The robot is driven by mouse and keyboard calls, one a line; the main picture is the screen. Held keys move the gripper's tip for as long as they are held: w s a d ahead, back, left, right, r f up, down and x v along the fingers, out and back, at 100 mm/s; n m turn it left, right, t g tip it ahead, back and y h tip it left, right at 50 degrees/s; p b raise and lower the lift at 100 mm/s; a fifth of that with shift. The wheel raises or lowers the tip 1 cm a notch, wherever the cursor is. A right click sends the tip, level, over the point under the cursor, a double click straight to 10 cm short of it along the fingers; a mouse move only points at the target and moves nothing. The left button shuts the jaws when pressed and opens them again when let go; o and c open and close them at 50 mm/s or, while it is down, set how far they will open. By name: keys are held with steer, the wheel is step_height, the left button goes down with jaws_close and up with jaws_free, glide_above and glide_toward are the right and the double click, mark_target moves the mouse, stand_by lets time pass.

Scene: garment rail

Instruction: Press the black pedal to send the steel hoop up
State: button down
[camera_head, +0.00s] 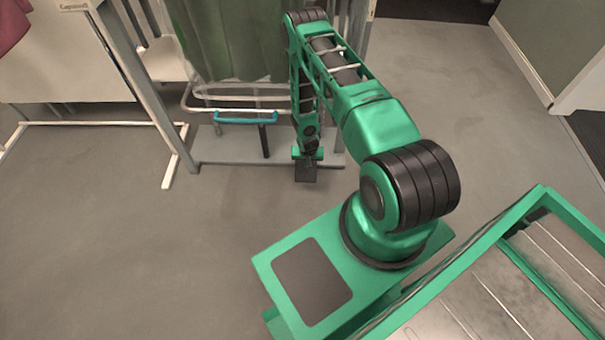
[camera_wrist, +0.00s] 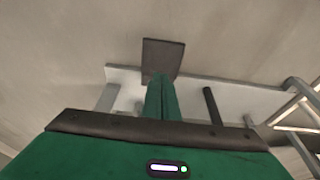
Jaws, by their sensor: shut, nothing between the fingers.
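The black pedal (camera_head: 306,173) is a dark square plate at the front edge of the rail's grey base. In the wrist view the pedal (camera_wrist: 163,55) lies just beyond my fingertips. My gripper (camera_head: 309,152) points down at the pedal. Its green fingers (camera_wrist: 160,80) are together and empty, and their tips overlap the pedal's near part in the wrist view. I cannot tell whether they touch it. The steel hoop (camera_head: 190,101) is a pale bent tube low in front of the green garment, left of my arm. Part of it shows at the right in the wrist view (camera_wrist: 301,90).
A teal-blue handle (camera_head: 245,118) is on the front of the hoop. A dark short post (camera_head: 264,140) stands on the grey base (camera_head: 225,150). A green garment (camera_head: 225,40) hangs behind. White rail legs (camera_head: 172,170) stand at left. The floor in front is clear.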

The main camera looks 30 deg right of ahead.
steer(key=shift+w+a, duration=0.15)
steer(key=shift+a, duration=0.15)
glide_toward(305, 176)
steer(key=x, duration=0.5)
steer(key=shift+w+d+f, duration=0.1)
steer(key=shift+f, duration=0.5)
